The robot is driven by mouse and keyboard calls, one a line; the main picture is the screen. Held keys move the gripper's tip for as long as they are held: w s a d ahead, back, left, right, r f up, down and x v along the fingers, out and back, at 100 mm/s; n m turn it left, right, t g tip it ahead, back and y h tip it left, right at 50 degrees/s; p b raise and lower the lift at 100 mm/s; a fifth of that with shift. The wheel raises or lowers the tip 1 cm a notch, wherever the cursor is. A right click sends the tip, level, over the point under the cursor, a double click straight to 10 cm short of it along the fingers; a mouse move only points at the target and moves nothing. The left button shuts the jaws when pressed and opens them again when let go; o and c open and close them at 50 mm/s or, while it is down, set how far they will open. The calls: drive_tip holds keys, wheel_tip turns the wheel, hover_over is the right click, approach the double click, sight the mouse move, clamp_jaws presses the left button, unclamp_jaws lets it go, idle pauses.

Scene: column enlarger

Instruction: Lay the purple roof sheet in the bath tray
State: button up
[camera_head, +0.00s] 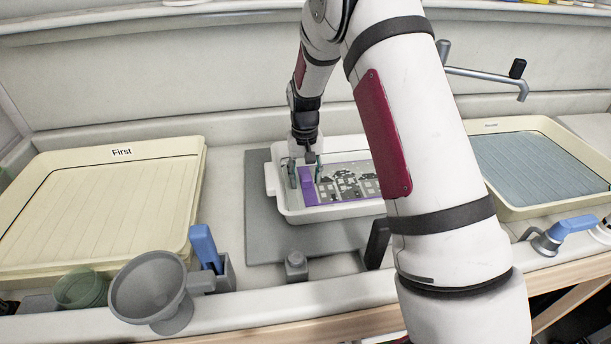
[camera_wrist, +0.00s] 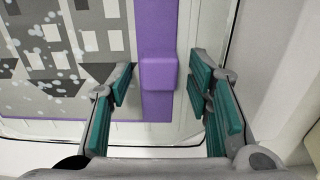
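The purple roof sheet (camera_head: 343,186) has a purple border and a grey and white picture of buildings with pale speckles. It lies inside the white bath tray (camera_head: 330,213), partly hidden by my arm in the head view. In the wrist view, the sheet's purple edge strip (camera_wrist: 157,25) carries a raised purple grip block (camera_wrist: 159,75). My gripper (camera_wrist: 163,88) is open, with its teal-padded fingers spread on either side of the block and gaps on both sides. In the head view, my gripper (camera_head: 305,175) is low over the tray's left end.
The tray stands on a grey mat (camera_head: 260,215). A cream tray labelled "First" (camera_head: 190,220) is at left, another cream tray (camera_head: 530,123) at right. A grey funnel (camera_head: 152,290), a blue-handled item (camera_head: 205,247) and a small grey block (camera_head: 296,266) stand along the front.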

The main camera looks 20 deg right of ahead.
drive_tip(key=shift+r, duration=0.15)
idle(0.5)
drive_tip(key=shift+r+p, duration=1.15)
drive_tip(key=shift+r, duration=2.75)
wheel_tip(320, 180, up, 12)
drive_tip(key=shift+a, duration=0.1)
